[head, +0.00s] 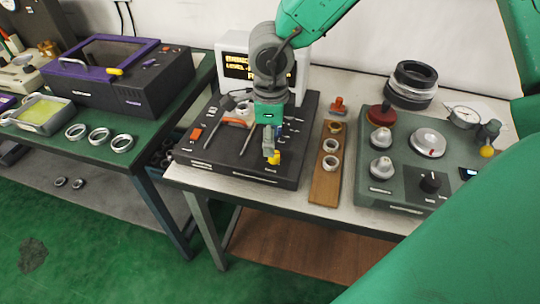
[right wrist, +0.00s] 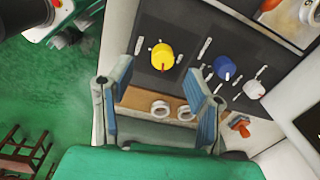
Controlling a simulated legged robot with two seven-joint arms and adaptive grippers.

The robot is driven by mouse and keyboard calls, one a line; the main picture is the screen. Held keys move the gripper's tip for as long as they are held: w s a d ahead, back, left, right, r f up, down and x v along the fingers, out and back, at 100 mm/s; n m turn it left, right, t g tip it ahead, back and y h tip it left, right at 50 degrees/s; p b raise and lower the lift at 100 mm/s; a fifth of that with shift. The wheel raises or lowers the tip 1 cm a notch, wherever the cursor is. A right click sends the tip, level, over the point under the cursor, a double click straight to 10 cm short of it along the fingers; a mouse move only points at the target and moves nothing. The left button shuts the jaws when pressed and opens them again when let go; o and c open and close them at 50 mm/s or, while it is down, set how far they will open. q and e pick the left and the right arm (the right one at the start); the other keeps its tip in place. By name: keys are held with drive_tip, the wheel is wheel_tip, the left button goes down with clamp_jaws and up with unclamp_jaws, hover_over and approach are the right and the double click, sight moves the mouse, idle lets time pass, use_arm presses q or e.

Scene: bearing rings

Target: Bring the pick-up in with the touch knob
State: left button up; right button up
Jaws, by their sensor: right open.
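The black machine (head: 235,171) stands on the white-topped bench below a display box (head: 234,67) with amber text. Its panel carries a yellow knob (right wrist: 162,55), a blue knob (right wrist: 228,67) and a white knob (right wrist: 254,90). Their labels are too small to read, so I cannot tell which is the touch knob. My right gripper (right wrist: 160,80) is open and empty, pointing down at the panel. The yellow knob shows between and beyond its fingertips; in the head view the yellow knob (head: 275,157) is just beneath the gripper (head: 269,143). I cannot clearly make out the pick-up. My left gripper is out of view.
A wooden board (head: 326,180) with rings lies right of the machine, near an orange-red stamp-like piece (head: 338,105). A green-grey instrument (head: 400,160) with knobs stands farther right. Stacked rings (head: 411,88) are behind it. A green bench (head: 95,150) is at left.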

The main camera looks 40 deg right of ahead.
sight(278, 152)
drive_tip(key=f, duration=0.2)
drive_tip(key=d+f, duration=0.1)
drive_tip(key=f, duration=0.1)
drive_tip(key=d+f+b, duration=0.1)
drive_tip(key=shift+f, duration=0.4)
drive_tip(key=shift+a+r, duration=0.1)
drive_tip(key=shift+a, duration=0.7)
drive_tip(key=c, duration=1)
drive_tip(key=shift+d, duration=0.45)
clamp_jaws()
drive_tip(key=shift+s, duration=0.1)
drive_tip(key=shift+a, duration=0.1)
